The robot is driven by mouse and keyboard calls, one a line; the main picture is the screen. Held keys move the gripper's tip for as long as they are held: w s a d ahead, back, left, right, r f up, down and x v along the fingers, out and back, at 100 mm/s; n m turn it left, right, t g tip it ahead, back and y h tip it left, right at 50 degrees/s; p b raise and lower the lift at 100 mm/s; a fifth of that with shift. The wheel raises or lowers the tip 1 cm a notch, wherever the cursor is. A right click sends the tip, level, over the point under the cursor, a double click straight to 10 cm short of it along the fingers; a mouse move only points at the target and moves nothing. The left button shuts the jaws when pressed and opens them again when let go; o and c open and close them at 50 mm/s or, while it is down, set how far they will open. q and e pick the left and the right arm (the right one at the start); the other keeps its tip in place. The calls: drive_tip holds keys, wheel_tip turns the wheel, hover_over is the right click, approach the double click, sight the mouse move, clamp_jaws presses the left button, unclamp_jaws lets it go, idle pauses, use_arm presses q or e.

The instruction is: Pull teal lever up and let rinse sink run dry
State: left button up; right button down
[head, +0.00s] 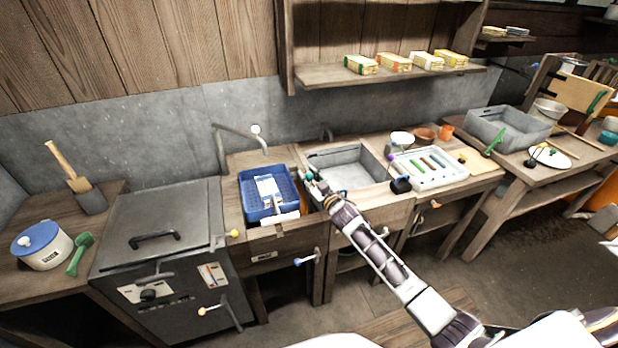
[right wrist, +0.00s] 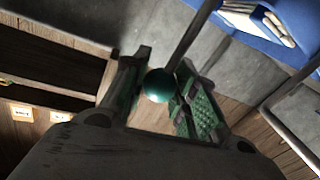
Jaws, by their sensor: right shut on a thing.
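The teal lever's round knob (head: 309,175) is at the left front corner of the grey rinse sink (head: 372,194). My right gripper (head: 318,186) reaches it from the front and is shut on the lever. In the right wrist view the teal knob (right wrist: 157,86) and its grey rod show between the two green-padded fingers of my right gripper (right wrist: 160,92). The basin looks pale inside; I cannot tell whether it holds water. My left gripper is not in view.
A blue basket (head: 244,206) with packets stands left of the sink. A white tray (head: 452,182) with coloured strips and a dark-knobbed thing (head: 400,185) are to its right. A bent tap (head: 238,131) rises behind the basket. Drawer handles with coloured knobs (head: 308,260) jut out below.

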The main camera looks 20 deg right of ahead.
drive_tip(key=c, duration=1.2)
unclamp_jaws()
drive_tip(key=shift+r, duration=0.45)
drive_tip(key=shift+c, duration=0.2)
drive_tip(key=shift+o, duration=0.7)
drive_tip(key=shift+f, duration=0.15)
drive_tip(key=shift+s+f, duration=0.1)
drive_tip(key=v, duration=1.1)
drive_tip(key=shift+s+d, duration=0.2)
drive_tip(key=shift+s, duration=0.15)
